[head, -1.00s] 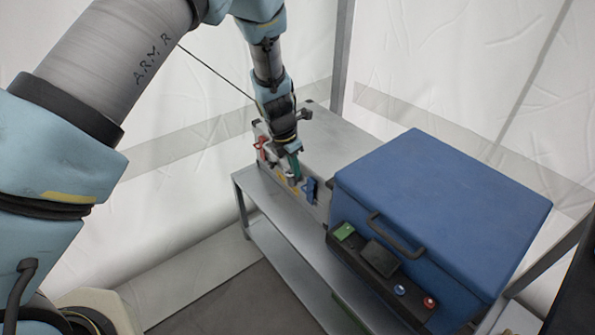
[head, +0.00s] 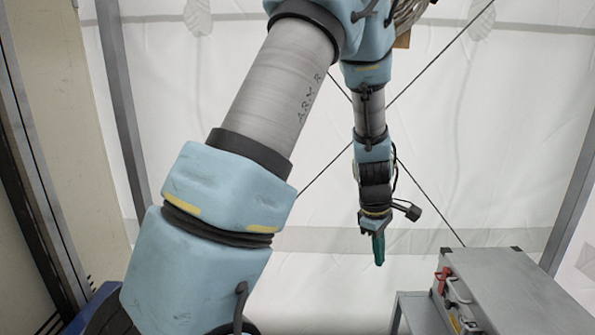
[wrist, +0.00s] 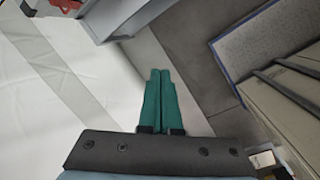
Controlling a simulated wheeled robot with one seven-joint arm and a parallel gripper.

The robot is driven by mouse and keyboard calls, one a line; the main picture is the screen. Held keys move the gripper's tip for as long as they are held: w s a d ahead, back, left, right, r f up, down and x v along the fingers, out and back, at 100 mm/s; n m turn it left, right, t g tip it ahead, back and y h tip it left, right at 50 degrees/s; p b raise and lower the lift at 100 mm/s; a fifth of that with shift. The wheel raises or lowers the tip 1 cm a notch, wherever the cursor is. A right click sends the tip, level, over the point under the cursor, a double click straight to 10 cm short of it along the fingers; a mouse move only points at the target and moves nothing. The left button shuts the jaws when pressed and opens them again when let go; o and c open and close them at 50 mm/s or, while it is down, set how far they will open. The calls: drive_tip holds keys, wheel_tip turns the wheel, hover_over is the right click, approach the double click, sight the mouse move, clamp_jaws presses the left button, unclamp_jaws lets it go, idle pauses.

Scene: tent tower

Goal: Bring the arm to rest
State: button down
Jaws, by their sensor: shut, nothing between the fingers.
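My gripper (head: 378,250) hangs at the end of my arm in the head view, pointing down, with its green fingers together. It is in open air in front of the white tent wall, to the left of a grey metal case. In the wrist view my gripper (wrist: 160,76) shows its two green fingers side by side, shut and empty. The fingers touch nothing that I can see.
The wrist view shows grey floor (wrist: 190,75) below and a blue-edged panel (wrist: 265,40) at the right. The tent wall (head: 480,150) is behind.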

drive_tip(key=s+a+r+m, duration=0.2)
drive_tip(key=a+m, duration=0.1)
drive_tip(key=a, duration=0.6)
drive_tip(key=s+a+r+m+y, duration=0.1)
drive_tip(key=s+a+r+m, duration=0.1)
drive_tip(key=a, duration=0.6)
drive_tip(key=s+a+r+m+t+y, duration=0.1)
drive_tip(key=s+a+r+m, duration=0.2)
drive_tip(key=a, duration=0.6)
drive_tip(key=r+m, duration=0.1)
drive_tip(key=m, duration=0.1)
drive_tip(key=shift+a+r+m, duration=0.15)
drive_tip(key=shift+a+m, duration=0.15)
drive_tip(key=shift+a, duration=0.05)
drive_tip(key=c, duration=1.5)
unclamp_jaws()
